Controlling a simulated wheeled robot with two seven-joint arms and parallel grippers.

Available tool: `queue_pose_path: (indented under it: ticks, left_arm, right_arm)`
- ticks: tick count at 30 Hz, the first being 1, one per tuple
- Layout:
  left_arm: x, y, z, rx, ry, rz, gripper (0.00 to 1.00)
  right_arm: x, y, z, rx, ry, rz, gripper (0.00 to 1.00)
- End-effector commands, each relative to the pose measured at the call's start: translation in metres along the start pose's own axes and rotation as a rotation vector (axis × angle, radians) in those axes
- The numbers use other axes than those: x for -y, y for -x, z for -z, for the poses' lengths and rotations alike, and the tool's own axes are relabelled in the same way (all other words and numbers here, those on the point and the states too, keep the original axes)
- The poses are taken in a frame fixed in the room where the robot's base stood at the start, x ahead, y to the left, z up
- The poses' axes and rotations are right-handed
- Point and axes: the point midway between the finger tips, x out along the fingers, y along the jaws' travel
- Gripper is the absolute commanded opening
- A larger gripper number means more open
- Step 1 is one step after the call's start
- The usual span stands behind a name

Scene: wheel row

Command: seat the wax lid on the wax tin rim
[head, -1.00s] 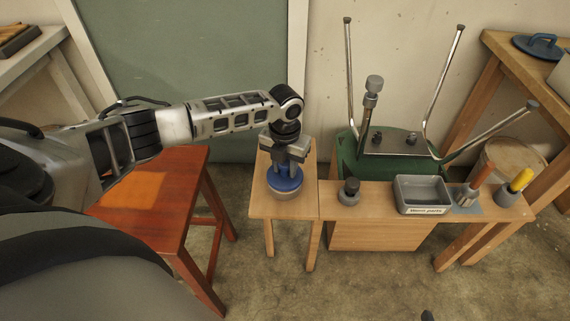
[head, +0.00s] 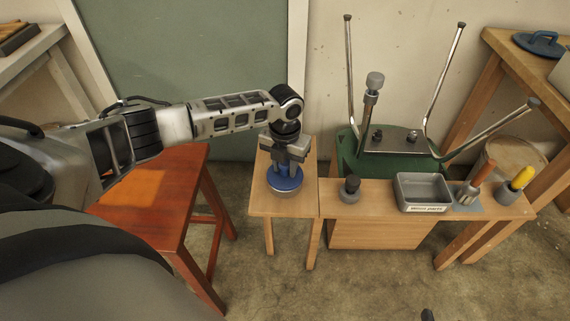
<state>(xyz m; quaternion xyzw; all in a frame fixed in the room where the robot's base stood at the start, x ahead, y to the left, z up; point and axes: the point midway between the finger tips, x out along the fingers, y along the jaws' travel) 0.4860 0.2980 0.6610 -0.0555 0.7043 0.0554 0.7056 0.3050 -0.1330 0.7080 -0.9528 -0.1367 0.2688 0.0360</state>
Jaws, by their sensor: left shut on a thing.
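The blue wax lid (head: 285,182) is at the top of the grey wax tin (head: 284,193), which stands on the small wooden table at the centre. My left gripper (head: 284,170) points down from above and is shut on the lid's upper part. The lid looks roughly level and over the tin; whether it touches the rim all round cannot be told. The gripper fingers hide the middle of the lid.
The small table (head: 266,206) has bare wood around the tin. On the bench to the right stand a dark knob (head: 350,189), a grey tray (head: 423,207), and tools with orange (head: 482,171) and yellow (head: 522,178) handles. An orange-brown stool (head: 165,222) stands left, below my left arm.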

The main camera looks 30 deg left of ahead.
Motion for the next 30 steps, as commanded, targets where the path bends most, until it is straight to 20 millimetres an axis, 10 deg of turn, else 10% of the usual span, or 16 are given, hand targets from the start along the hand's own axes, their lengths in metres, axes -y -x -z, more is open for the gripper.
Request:
queue_pose_path:
  ticks: [30]
  left_arm:
    - [-0.0002,-0.0063,-0.0003,0.000,0.000,0.000,0.07]
  right_arm:
    - [0.0002,0.0005,0.0003,0.001,-0.001,0.000,0.47]
